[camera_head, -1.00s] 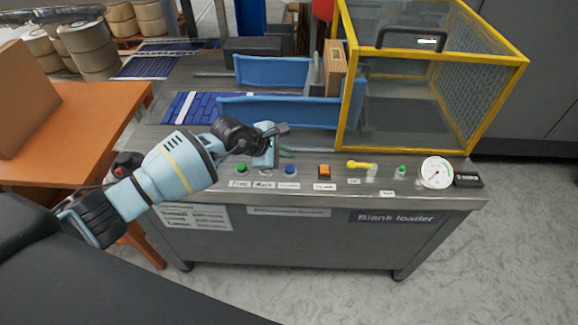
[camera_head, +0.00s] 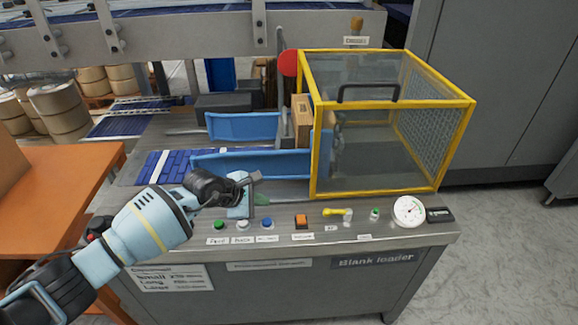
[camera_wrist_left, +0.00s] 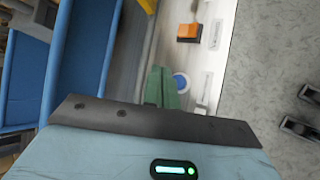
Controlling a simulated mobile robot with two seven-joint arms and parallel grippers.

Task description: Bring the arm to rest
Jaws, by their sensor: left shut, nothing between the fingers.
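My left arm comes in from the left in the head view. Its gripper (camera_head: 262,199) is over the back part of the control panel, near the blue guide rail. In the left wrist view the green fingers (camera_wrist_left: 160,88) are together with nothing between them. They point toward the blue button (camera_wrist_left: 181,82), with the orange button (camera_wrist_left: 189,31) beyond. In the head view the panel of the blank loader (camera_head: 385,230) carries a green button (camera_head: 220,226), a white button (camera_head: 243,225), a blue button (camera_head: 266,223) and an orange button (camera_head: 301,221). My right gripper is not in view.
A yellow-framed guard cage (camera_head: 390,125) stands right of the gripper. Blue guide rails (camera_head: 250,163) and a cardboard piece (camera_head: 302,118) are behind it. An orange table (camera_head: 60,200) is at left. A yellow lever (camera_head: 337,212) and a round gauge (camera_head: 408,210) sit on the panel.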

